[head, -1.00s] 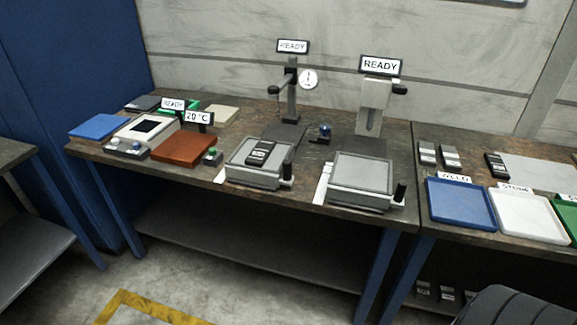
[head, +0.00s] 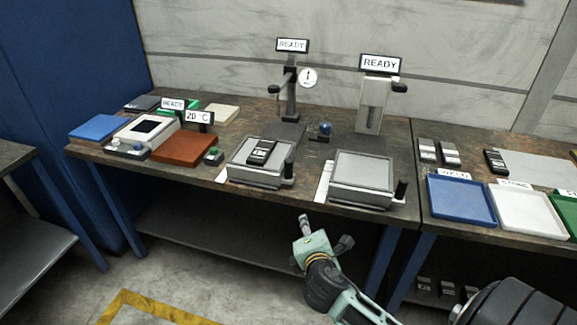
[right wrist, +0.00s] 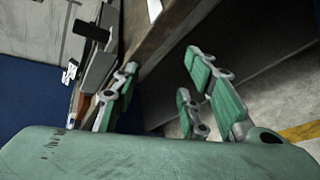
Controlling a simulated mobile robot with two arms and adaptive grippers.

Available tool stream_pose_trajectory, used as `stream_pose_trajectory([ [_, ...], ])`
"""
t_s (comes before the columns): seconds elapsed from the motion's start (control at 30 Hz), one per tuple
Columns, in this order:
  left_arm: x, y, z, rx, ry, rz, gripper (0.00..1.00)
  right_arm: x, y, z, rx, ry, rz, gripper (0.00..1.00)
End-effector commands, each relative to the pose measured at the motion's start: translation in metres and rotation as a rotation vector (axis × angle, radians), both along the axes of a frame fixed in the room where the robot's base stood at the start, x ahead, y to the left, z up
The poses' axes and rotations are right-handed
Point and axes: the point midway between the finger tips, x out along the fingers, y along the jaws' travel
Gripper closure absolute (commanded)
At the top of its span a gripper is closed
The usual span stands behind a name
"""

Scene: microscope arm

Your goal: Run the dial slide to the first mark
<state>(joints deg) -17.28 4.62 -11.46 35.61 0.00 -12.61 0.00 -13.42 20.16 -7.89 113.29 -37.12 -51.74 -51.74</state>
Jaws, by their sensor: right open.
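The dial slide (head: 258,173) is the grey square stage with a black-handled crank (head: 288,170) at its right. It stands on the bench below the stand with the round white dial gauge (head: 308,78). A dark block (head: 261,152) with a light label lies on its plate. A pale strip (head: 223,174) lies along its left side; its marks are too small to read. My right gripper (head: 322,229) is open and empty in front of the bench, below and apart from the crank. Its spread fingers also show in the right wrist view (right wrist: 160,65). My left gripper is out of view.
A second, similar stage (head: 362,168) with its own crank (head: 401,191) stands to the right, under a READY sign (head: 381,65). A blue tray (head: 461,200) and a white tray (head: 527,213) are farther right. The bench's front edge lies above my right gripper.

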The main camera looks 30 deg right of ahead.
Motion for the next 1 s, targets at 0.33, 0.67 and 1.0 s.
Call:
stream_pose_trajectory([
  [0.33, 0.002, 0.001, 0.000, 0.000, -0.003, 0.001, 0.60, 0.109, -0.039, 0.069, -1.095, 0.096, 0.398, 0.60],
  [0.67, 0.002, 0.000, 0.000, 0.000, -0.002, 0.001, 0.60, 0.146, -0.048, 0.074, -1.209, 0.118, 0.433, 0.60],
  [1.0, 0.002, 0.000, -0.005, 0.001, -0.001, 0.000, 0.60, 0.187, -0.059, 0.073, -1.205, 0.117, 0.432, 0.60],
])
